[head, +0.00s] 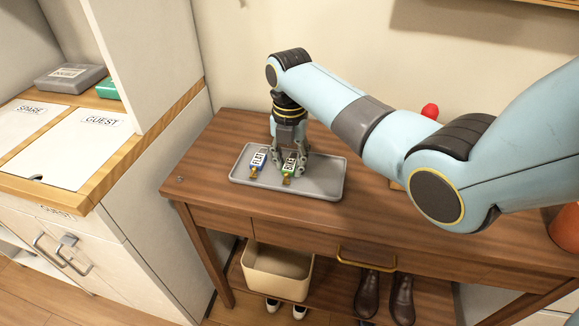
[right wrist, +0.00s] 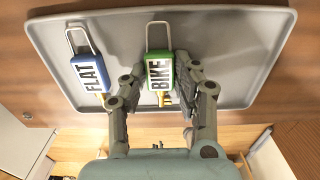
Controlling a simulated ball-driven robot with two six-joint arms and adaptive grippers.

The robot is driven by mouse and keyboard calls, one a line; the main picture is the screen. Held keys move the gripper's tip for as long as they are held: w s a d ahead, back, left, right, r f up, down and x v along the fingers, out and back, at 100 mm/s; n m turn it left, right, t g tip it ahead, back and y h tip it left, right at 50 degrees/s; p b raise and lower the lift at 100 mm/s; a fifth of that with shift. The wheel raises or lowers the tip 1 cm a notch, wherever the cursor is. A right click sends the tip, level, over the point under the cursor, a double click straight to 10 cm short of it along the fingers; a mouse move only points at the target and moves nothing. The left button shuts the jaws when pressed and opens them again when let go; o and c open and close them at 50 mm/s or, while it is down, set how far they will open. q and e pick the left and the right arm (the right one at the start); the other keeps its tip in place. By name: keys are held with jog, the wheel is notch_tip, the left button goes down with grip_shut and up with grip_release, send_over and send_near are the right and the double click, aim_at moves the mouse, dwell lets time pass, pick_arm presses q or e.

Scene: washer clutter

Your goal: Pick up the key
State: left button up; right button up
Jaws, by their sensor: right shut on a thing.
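Two tagged keys are at the grey tray (head: 325,186). The key with the green BIKE tag (head: 289,164) is on the right, and the key with the blue FLAT tag (head: 258,160) lies on the left of the tray. My right gripper (head: 290,168) is over the tray, shut on the green-tagged key. In the right wrist view the BIKE tag (right wrist: 159,72) sits between the two fingers, with brass key metal below it. The FLAT tag (right wrist: 90,73) lies beside the left finger, apart from it. I cannot tell whether the held key is clear of the tray. My left gripper is not in view.
The tray stands on a wooden console table (head: 400,230). A red object (head: 430,111) is behind my right arm. A shelf at left holds a grey box (head: 70,78) and labelled GUEST and SPARE panels. Below are a beige bin (head: 277,272) and dark shoes (head: 375,291).

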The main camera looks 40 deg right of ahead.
aim_at(290, 164)
jog(key=shift+r, duration=0.5)
notch_tip(290, 164, up, 3)
jog(key=shift+w+f, duration=0.1)
jog(key=s+a+r+p, duration=0.2)
jog(key=s+a+r, duration=0.2)
jog(key=s+r, duration=0.3)
jog(key=s, duration=0.4)
jog(key=shift+a+r, duration=0.15)
dwell(0.3)
